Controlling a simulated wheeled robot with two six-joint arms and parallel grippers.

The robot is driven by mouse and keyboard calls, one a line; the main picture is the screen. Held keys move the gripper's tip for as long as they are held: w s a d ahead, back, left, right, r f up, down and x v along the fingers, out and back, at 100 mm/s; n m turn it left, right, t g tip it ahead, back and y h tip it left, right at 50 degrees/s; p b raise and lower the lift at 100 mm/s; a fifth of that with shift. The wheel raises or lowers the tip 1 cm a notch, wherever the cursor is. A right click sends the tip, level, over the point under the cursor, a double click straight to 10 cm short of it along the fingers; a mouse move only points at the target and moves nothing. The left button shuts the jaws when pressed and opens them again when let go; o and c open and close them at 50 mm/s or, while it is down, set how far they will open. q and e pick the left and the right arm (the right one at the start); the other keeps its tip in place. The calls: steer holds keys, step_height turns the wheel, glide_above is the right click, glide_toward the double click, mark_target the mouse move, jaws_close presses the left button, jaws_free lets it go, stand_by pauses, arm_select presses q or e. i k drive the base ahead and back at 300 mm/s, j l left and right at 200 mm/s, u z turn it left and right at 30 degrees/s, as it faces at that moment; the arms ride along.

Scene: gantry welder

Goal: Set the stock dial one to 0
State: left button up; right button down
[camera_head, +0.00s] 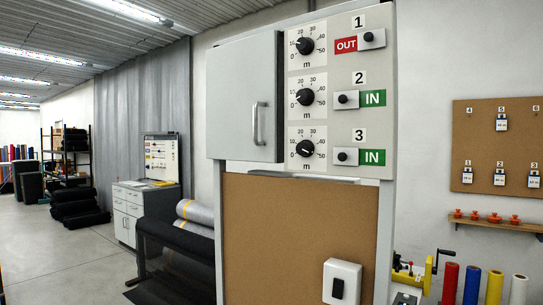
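Stock dial one (305,46) is a round black knob on a white scale marked in tens up to 50, with "m" below it. It sits in the top row of the grey panel, by the number 1 plate (358,22). Its pointer is too small to read surely. Beside it are a red OUT sign (345,45) and a small switch with a black knob (371,38). Dial two (305,97) and dial three (305,148) are below it, each with a green IN sign. Neither of my grippers is in view.
A closed grey cabinet door (232,100) with a handle (258,123) is left of the dials. Below are a brown board (300,235) and a white switch box (341,283). Open floor (70,260) lies at left.

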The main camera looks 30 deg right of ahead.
mark_target(304, 46)
steer(key=z, duration=1.25)
